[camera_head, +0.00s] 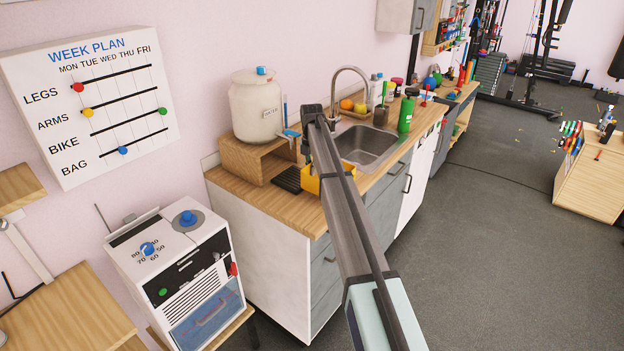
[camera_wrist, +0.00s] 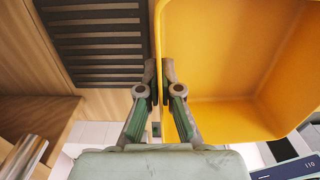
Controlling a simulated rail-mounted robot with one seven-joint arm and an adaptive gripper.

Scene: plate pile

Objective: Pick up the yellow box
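The yellow box (camera_wrist: 235,60) is an open tray that fills the right of the wrist view. In the head view the yellow box (camera_head: 311,185) shows partly on or just above the wooden counter, with my arm covering much of it. My gripper (camera_wrist: 160,80) has one finger outside the box's left wall and one inside. The fingers are close together with the thin wall between them and look closed on it. I cannot tell whether the box still touches the counter.
A black slatted mat (camera_head: 288,180) lies left of the box, by a wooden stand (camera_head: 250,160) bearing a large jar (camera_head: 256,110). The sink (camera_head: 366,147) and a green bottle (camera_head: 405,115) are to the right. The floor (camera_head: 480,220) in front is clear.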

